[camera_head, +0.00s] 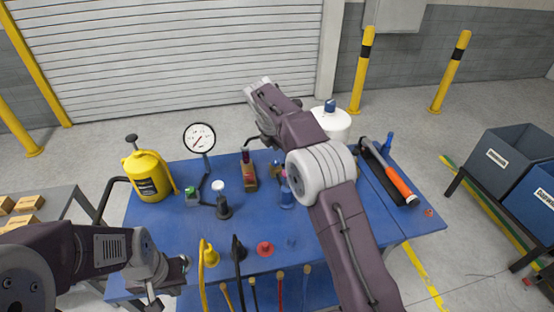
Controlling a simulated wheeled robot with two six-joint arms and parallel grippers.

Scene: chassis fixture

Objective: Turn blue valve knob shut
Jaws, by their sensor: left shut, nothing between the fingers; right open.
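A blue knob (330,105) sits on top of a white tank (333,123) at the back right of the blue table. The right arm hides part of the tank's left side. My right gripper (258,88) is to the left of the knob in the picture, apart from it and raised near the table's back. It is open and empty. My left gripper (168,282) is low at the table's front left, far from the knob. It is shut with nothing in it.
A yellow can (148,177), a dial gauge (199,138) and small bottles stand on the blue table (160,225). An orange-handled tool (398,182) lies in a black tray at right. Cables hang along the front. Grey-blue bins (508,160) stand beyond the right side.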

